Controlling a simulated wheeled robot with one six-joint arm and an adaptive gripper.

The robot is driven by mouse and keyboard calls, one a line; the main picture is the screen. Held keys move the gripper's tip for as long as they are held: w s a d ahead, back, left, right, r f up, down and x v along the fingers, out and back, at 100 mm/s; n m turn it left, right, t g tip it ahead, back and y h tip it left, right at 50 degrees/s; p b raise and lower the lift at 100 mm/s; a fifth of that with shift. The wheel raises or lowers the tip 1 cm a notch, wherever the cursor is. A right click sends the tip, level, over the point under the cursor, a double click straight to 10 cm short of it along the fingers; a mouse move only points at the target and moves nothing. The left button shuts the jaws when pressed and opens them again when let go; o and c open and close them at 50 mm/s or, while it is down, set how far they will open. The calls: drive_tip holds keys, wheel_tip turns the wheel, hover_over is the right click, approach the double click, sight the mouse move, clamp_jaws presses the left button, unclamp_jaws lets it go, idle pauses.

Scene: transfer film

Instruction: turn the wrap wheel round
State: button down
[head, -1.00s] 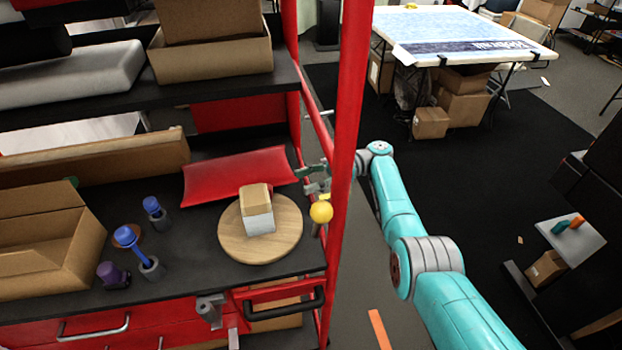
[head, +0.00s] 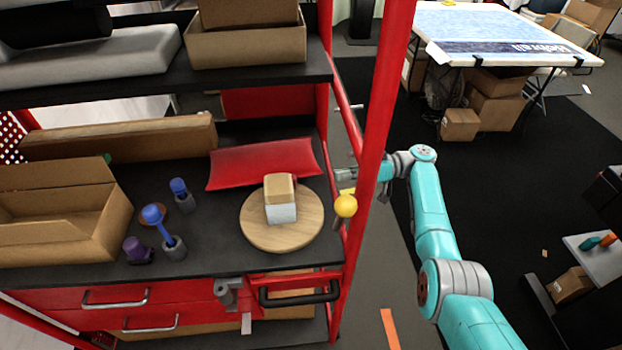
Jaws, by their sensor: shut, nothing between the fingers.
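A round wooden disc (head: 256,232), which looks like the wrap wheel, lies flat on the dark bench top near its right end. A small box (head: 281,207) with a tan top and white lower part stands on it. A yellow ball (head: 345,205) on a short stem stands just right of the disc, by the red post. My gripper (head: 344,174) is above the ball, at the bench's right side, with the post covering part of my wrist. It looks shut and empty, apart from the disc. Whether it touches anything near the ball is unclear.
The red upright post (head: 376,130) stands between my arm and the bench. Blue-handled tools (head: 160,224) and an open carton (head: 60,225) stand to the left. A shelf (head: 150,82) hangs above.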

drive_tip(key=s+d+r+m+t, duration=0.2)
drive_tip(key=s+d+m+t, duration=0.25)
drive_tip(key=m, duration=1.15)
drive_tip(key=shift+y, duration=0.4)
drive_tip(key=a, duration=1.3)
drive_tip(key=shift+w+a+f, duration=0.15)
drive_tip(key=shift+w+a, duration=0.1)
drive_tip(key=shift+a, duration=0.1)
drive_tip(key=shift+w+a, duration=0.35)
drive_tip(key=shift+a, duration=0.3)
drive_tip(key=shift+w+a, duration=0.3)
drive_tip(key=shift+a, duration=0.3)
